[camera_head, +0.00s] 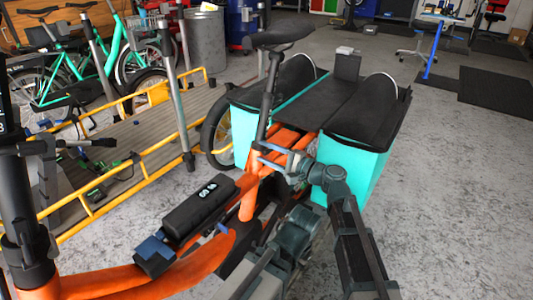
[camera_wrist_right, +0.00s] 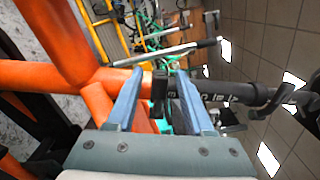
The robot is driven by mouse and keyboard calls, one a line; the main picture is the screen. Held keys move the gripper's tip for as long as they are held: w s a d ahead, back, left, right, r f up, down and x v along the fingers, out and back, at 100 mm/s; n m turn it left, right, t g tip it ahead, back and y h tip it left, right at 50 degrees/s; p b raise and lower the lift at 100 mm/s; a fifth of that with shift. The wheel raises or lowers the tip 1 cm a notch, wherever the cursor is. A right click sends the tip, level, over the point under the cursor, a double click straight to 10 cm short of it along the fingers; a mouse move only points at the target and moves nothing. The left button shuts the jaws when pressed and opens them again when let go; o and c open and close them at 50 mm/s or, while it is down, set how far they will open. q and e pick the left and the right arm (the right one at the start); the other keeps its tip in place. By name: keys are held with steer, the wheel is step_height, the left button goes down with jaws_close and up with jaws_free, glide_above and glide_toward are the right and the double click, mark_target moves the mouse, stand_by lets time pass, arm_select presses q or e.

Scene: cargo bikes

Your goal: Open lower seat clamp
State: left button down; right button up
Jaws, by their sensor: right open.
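The orange cargo bike (camera_head: 110,283) stands in front of me, with a black saddle (camera_head: 280,33) on a dark seat post (camera_head: 268,95). The lower seat clamp (camera_wrist_right: 159,94) is a small dark part where the orange frame meets the post. My right gripper (camera_head: 270,155) reaches the post's base from the right. In the right wrist view my right gripper (camera_wrist_right: 160,76) is open, one blue finger on each side of the clamp. Small gaps show beside the clamp; I cannot tell whether either finger touches it. My left gripper is not in view.
A black battery (camera_head: 198,210) sits on the bike frame. Turquoise panniers (camera_head: 350,165) flank the dark rear rack (camera_head: 320,95). A yellow-railed platform (camera_head: 130,145) stands at left, with green bikes (camera_head: 75,75) behind it. Grey floor is free at right.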

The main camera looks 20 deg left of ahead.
jaws_close()
stand_by(1.4)
